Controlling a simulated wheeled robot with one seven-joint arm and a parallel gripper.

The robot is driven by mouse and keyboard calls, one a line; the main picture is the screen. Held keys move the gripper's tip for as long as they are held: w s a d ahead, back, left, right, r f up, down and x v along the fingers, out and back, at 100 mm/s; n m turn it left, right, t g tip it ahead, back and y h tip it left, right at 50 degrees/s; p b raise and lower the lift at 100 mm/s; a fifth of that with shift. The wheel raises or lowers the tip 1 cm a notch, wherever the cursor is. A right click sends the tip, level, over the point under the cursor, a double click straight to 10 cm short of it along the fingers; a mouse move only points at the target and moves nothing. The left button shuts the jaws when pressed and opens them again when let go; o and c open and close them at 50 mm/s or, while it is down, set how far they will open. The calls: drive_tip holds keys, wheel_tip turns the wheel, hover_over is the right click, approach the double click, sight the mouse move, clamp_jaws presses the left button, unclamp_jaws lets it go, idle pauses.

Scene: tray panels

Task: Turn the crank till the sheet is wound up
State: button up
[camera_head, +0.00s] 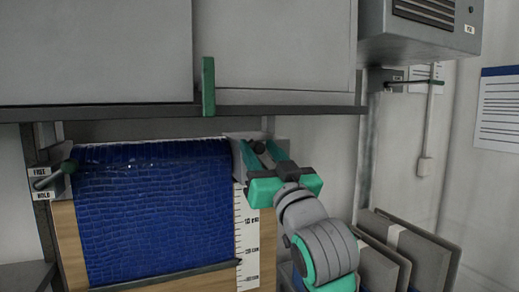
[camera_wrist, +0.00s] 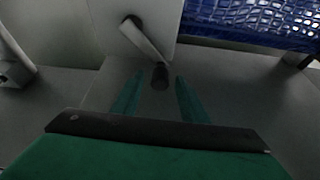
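The blue sheet (camera_head: 150,215) hangs unrolled over a wooden board, its dark bottom bar (camera_head: 165,277) beside the lower part of a white scale (camera_head: 247,235). It also shows in the wrist view (camera_wrist: 255,22). The crank's pale arm (camera_wrist: 142,40) slants down to a dark knob (camera_wrist: 160,76) in the wrist view. My gripper (camera_wrist: 157,84) is open, with a fingertip to each side of the knob and gaps visible on both sides. In the head view my gripper (camera_head: 256,150) is at the sheet's upper right end, partly hiding the crank.
A dark rail (camera_head: 290,110) and grey cabinet (camera_head: 95,50) are above. Grey panels (camera_head: 420,255) stand at the lower right.

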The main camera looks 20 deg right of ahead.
drive_tip(key=shift+w+r, duration=0.1)
drive_tip(key=shift+w, duration=0.25)
drive_tip(key=shift+d, duration=0.1)
drive_tip(key=shift+c, duration=0.6)
drive_tip(key=shift+w, duration=0.1)
clamp_jaws()
drive_tip(key=shift+d, duration=0.1)
